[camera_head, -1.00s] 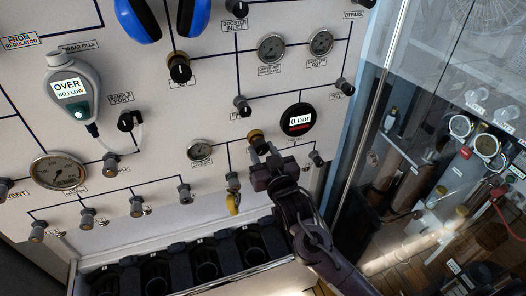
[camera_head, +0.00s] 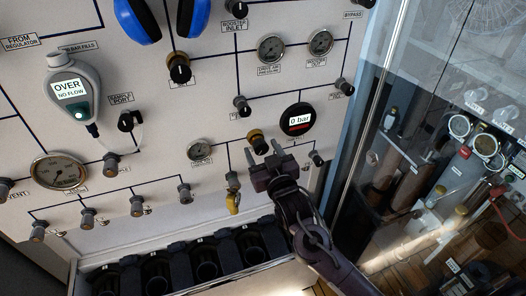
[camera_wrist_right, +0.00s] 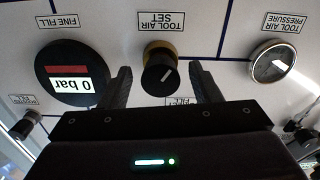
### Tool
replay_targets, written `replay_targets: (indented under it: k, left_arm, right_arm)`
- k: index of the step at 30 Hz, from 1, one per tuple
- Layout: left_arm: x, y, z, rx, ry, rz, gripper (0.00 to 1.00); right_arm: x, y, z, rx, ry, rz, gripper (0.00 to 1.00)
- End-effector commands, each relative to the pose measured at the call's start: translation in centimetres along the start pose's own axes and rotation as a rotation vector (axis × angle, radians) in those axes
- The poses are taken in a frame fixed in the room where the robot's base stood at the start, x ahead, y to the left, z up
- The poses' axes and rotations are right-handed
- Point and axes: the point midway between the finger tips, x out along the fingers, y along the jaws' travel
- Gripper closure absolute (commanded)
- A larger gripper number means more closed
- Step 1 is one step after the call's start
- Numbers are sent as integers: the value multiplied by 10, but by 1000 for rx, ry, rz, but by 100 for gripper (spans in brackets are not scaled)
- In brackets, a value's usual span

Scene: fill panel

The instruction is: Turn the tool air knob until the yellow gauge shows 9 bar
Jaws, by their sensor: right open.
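The tool air set knob (camera_head: 257,141) is a black knob with a brass collar on the panel. In the right wrist view the knob (camera_wrist_right: 159,76) has a pale mark on its face, set aslant. My right gripper (camera_head: 264,153) is open, with one finger on each side of the knob and a gap visible at both sides. In the right wrist view the tool air pressure gauge (camera_wrist_right: 273,62) is round with a metal rim, upside down. It also shows in the head view (camera_head: 199,150). Its reading is too small to tell. No clearly yellow face shows. My left gripper is not in view.
The fine fill display (camera_head: 298,120), right of the knob, reads 0 bar. A yellow-tipped fitting (camera_head: 234,203) hangs below left of my right gripper. Several small knobs line the panel, with a dark rack (camera_head: 205,262) below. A glass pane (camera_head: 405,95) stands at the right.

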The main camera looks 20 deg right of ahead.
Motion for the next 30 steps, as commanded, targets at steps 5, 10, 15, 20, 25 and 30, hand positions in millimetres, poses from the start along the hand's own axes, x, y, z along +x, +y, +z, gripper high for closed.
replay_targets:
  k: [5, 10, 15, 20, 25, 30]
  left_arm:
    - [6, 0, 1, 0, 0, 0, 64]
    - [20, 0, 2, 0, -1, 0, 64]
    - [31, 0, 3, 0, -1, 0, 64]
    - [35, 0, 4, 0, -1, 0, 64]
    - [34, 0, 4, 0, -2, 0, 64]
    - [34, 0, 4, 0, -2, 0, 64]
  right_arm:
    - [-8, 0, 2, 1, 0, 0, 43]
    - [-35, -1, 6, 1, -2, -2, 43]
    - [-62, -1, 4, 1, -1, -1, 43]
    - [-76, 0, 2, 1, 0, 0, 43]
    - [-78, 0, 0, 0, 0, 0, 43]
    - [-78, 0, 0, 0, 0, 0, 43]
